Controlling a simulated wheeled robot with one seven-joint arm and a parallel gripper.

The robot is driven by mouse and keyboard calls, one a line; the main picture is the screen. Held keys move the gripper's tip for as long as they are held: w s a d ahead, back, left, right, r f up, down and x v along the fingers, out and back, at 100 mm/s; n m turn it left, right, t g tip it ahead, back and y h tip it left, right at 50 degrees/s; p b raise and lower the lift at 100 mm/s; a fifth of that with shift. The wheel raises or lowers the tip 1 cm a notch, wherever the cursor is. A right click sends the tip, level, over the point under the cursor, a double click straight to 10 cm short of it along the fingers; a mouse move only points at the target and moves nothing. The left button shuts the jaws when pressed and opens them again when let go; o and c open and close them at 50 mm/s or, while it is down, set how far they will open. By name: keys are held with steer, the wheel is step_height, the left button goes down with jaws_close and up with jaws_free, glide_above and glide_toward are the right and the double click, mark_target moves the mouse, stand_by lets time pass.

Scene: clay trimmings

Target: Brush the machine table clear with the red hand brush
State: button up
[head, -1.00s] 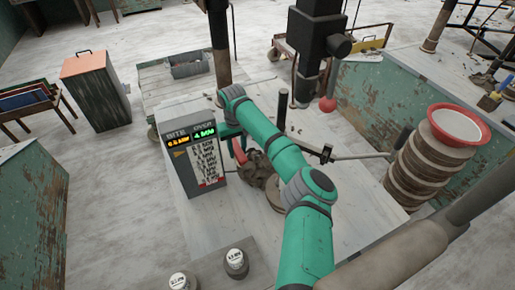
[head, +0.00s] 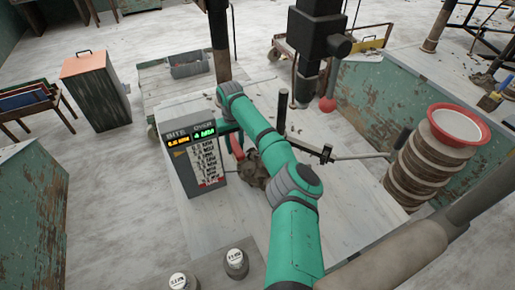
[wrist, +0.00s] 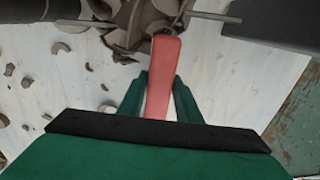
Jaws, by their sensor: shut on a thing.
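The red hand brush (wrist: 164,75) shows in the wrist view, its handle between the green fingers of my gripper (wrist: 160,88). The gripper is shut on it. The brush's bristles are not clear against a brown clay-coloured machine part (wrist: 135,25) beyond it. The pale machine table (wrist: 220,80) lies beneath, with several grey-brown clay trimmings (wrist: 61,47) scattered mostly on its left side. In the head view my arm covers much of the table (head: 345,200), and my gripper is mostly hidden.
A display box (head: 190,160) stands at the table's left edge. A dark upright post (head: 282,115) and a lever rod (head: 360,156) are close to the arm. A stack of brown discs with a red-rimmed bowl (head: 460,125) stands at right. Two labelled weights (head: 236,264) sit in front.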

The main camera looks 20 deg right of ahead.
steer(key=shift+s+d, duration=0.1)
steer(key=shift+s, duration=3.45)
steer(key=shift+s+d, duration=0.2)
steer(key=shift+s, duration=1.8)
steer(key=shift+a, duration=0.1)
step_height(320, 180, up, 9)
steer(key=shift+s, duration=0.1)
